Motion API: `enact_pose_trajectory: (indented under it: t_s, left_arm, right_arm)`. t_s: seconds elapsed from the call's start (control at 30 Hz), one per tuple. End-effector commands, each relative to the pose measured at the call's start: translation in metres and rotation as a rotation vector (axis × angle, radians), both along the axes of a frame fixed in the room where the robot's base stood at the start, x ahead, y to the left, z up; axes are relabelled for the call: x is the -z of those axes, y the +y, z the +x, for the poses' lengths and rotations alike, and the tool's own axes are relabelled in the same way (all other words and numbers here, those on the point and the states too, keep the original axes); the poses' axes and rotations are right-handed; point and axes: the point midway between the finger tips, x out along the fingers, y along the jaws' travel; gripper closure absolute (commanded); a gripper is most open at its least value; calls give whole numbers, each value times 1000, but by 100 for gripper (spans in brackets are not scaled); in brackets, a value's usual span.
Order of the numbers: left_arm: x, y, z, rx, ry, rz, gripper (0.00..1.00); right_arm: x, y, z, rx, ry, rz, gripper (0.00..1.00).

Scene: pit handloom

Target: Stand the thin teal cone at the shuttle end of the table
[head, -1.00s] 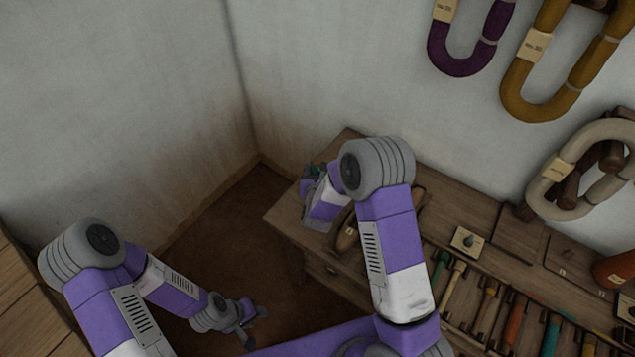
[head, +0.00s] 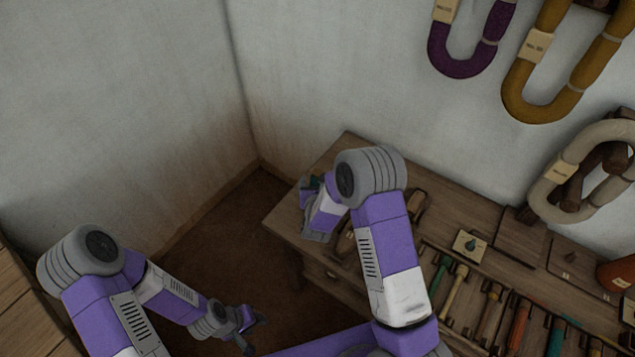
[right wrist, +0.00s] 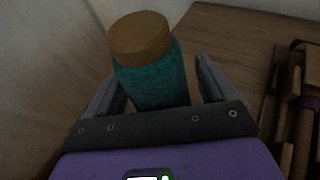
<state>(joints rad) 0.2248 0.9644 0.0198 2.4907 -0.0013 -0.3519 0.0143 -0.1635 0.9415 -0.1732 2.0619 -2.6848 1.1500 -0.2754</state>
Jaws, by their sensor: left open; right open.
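The thin teal cone (right wrist: 152,80) with a brown top stands between the fingers of my right gripper (right wrist: 155,90) in the right wrist view. The fingers are open, one on each side of it; I cannot tell whether either touches it. In the head view my right gripper (head: 312,190) is over the far left end of the wooden table (head: 290,215), and only a small teal bit of the cone shows there. A brown shuttle (head: 346,240) lies beside it, partly behind my right arm. My left gripper (head: 255,333) is open and empty above the floor.
Tools with coloured handles (head: 490,300) lie in a row along the table's front. A small pale card (head: 470,244) lies behind them. Yarn hanks (head: 560,75) hang on the wall. The table's left edge is close to my right gripper.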

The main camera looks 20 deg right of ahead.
Motion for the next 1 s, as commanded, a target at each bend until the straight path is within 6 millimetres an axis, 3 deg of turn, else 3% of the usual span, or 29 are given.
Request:
enact_pose_trajectory:
  t_s: [0.2,0.7,1.0]
  left_arm:
    - [-5,0,0,0,0,0,57]
    - [-22,0,0,0,0,0,57]
    - [-24,0,0,0,0,0,57]
  right_arm:
    - [-5,0,0,0,0,0,15]
    - [-37,29,-87,-4,1,-1,15]
    - [-44,34,-108,0,-1,-1,15]
